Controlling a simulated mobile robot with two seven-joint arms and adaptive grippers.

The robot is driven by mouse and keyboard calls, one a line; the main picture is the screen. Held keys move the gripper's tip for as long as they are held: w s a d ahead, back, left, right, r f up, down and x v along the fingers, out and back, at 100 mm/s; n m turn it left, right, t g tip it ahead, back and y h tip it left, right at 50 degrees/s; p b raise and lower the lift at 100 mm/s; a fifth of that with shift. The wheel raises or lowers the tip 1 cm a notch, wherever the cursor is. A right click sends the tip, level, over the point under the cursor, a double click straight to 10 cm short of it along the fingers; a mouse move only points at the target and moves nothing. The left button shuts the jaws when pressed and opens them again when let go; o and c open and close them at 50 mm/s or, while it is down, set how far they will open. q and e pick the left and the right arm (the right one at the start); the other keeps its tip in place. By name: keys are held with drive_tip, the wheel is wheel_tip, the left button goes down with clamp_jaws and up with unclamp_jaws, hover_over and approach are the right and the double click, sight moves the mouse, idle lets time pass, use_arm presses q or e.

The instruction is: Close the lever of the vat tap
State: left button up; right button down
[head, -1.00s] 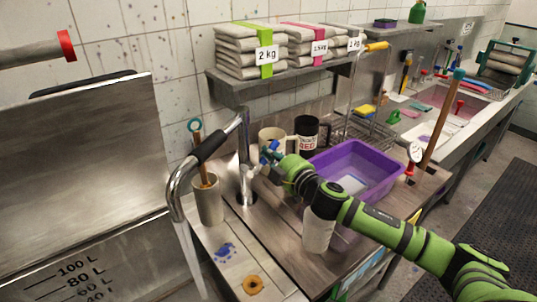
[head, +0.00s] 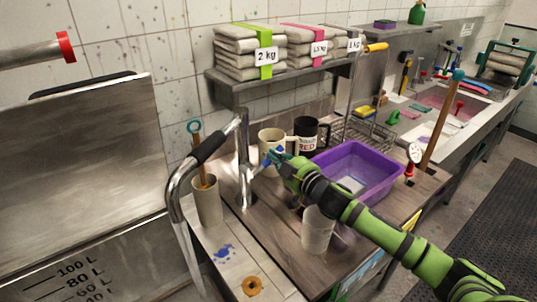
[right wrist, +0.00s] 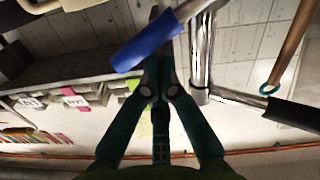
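The vat tap (head: 242,163) is a chrome column with a curved spout and a black sleeve (head: 216,139), swung over the steel vat. Its lever sticks out from the column to the right and ends in a blue grip (head: 271,156). The blue grip (right wrist: 147,44) also crosses the right wrist view, over the fingertips. My right gripper (head: 275,157) is at the lever's blue end. Its fingers are together, with the lever across them rather than clearly between them; contact is hard to judge. A pale streak hangs below the spout; I cannot tell whether it is water. My left gripper is out of view.
A beige mug (head: 271,139) and a dark mug (head: 306,130) stand just behind my right gripper. A purple tub (head: 378,187) and a pale cup (head: 317,232) are close to my right arm. A holder with a stick (head: 207,203) stands left of the column. A shelf (head: 235,88) is above.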

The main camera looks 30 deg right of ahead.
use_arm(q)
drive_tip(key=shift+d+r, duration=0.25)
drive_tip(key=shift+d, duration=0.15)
use_arm(e)
drive_tip(key=d+f+m, duration=0.1)
drive_tip(key=f+m, duration=0.1)
drive_tip(key=m, duration=0.1)
drive_tip(key=shift+w+d+f, duration=0.15)
drive_tip(key=shift+d+f, duration=0.05)
drive_tip(key=shift+d, duration=0.15)
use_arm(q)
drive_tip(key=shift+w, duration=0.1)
use_arm(e)
drive_tip(key=shift+d+f, duration=0.1)
drive_tip(key=shift+f, duration=0.1)
